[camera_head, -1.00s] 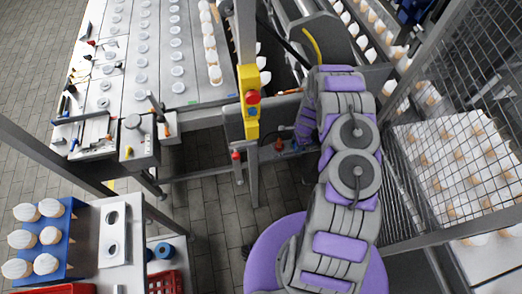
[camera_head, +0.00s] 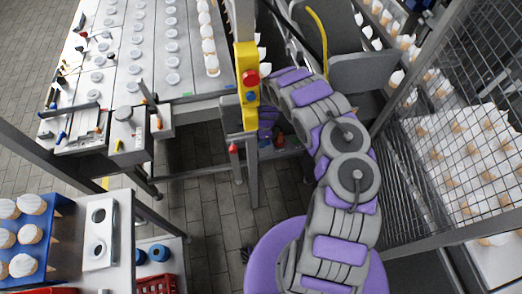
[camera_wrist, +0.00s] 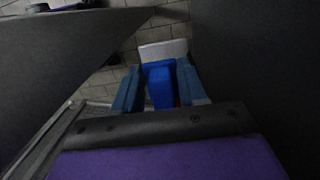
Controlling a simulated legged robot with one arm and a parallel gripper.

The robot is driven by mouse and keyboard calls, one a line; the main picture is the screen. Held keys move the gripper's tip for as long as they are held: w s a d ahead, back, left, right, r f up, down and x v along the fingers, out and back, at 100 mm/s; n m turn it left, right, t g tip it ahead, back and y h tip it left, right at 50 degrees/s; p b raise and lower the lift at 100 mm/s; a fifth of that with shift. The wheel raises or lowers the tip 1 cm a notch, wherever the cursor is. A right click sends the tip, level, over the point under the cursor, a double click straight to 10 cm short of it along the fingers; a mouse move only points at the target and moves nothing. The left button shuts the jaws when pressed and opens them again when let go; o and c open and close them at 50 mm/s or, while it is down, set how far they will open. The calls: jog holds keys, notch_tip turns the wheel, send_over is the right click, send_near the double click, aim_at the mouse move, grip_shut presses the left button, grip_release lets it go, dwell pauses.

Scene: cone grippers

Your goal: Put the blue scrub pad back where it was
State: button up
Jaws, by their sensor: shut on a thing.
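My gripper (camera_wrist: 160,85) shows in the wrist view, with its two blue-grey fingers closed on the blue scrub pad (camera_wrist: 160,88). The pad stands upright between the fingers, near the middle of the picture. A pale grey block or plate (camera_wrist: 163,50) shows just beyond the pad; I cannot tell whether it is part of it. In the head view my purple and grey arm reaches up and left behind the yellow control post. My gripper and the pad are hidden there.
The yellow post (camera_head: 247,85) with a red button stands close to my arm. A wire mesh fence (camera_head: 455,110) is on the right. Dark panels flank my gripper in the wrist view (camera_wrist: 255,70). A work table (camera_head: 130,60) and a blue cone tray (camera_head: 60,235) are at left.

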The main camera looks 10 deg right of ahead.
aim_at(261, 150)
jog(key=shift+d+f+b, duration=0.15)
jog(key=shift+f+b, duration=0.15)
jog(key=shift+f, duration=0.35)
jog(key=shift+d+f+b, duration=0.15)
jog(key=shift+f+b, duration=0.1)
jog(key=shift+f, duration=0.35)
jog(key=f+b, duration=0.2)
jog(key=f, duration=0.1)
jog(key=f+b, duration=0.1)
jog(key=shift+a+f+b, duration=0.25)
jog(key=shift+b, duration=0.1)
jog(key=shift+d+r, duration=0.1)
jog(key=shift+r, duration=0.05)
jog(key=o, duration=0.9)
jog(key=shift+o, duration=0.2)
jog(key=r+p, duration=0.1)
jog(key=r, duration=0.3)
jog(key=r+p, duration=0.1)
jog(key=r, duration=0.3)
jog(key=d+r+p, duration=0.1)
jog(key=r, duration=0.3)
jog(key=shift+d, duration=0.1)
jog(key=shift+f, duration=0.1)
